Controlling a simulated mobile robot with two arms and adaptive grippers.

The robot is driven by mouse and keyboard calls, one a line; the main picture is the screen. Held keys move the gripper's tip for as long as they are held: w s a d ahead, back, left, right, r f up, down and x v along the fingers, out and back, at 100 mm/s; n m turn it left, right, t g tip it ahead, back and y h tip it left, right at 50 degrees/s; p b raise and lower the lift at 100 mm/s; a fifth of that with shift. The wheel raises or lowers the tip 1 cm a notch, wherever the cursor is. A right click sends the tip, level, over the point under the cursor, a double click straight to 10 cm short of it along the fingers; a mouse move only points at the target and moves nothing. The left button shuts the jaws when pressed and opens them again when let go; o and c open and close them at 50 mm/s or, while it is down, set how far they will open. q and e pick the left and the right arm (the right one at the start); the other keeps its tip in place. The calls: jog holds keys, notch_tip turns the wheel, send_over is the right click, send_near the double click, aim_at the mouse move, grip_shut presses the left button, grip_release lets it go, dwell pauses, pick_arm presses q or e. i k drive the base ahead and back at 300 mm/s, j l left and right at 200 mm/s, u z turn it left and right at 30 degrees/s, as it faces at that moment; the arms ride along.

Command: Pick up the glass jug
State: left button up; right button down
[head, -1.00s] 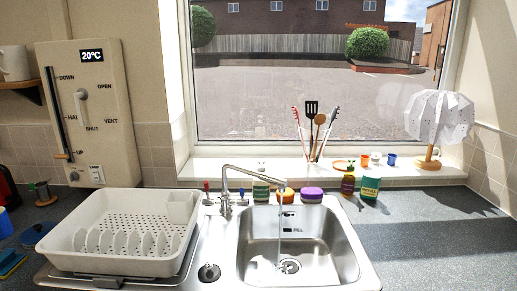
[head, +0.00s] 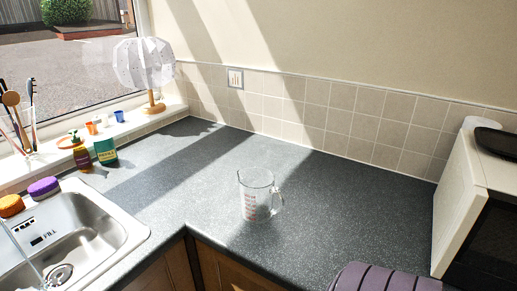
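The glass jug (head: 256,196) stands upright on the dark speckled worktop, near its inner front corner. It is clear, with red measuring marks on its side and a handle on its right. Neither of my grippers shows in the head view.
The sink (head: 75,235) is at the left, with an orange sponge (head: 11,205) and a purple sponge (head: 43,187) behind it. A green tub (head: 105,151) and a bottle (head: 82,156) stand behind. A microwave (head: 470,215) is at the right, a purple ridged object (head: 380,280) at the front. Worktop around the jug is clear.

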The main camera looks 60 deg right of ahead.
aim_at(256, 185)
jog(key=z, duration=1.7)
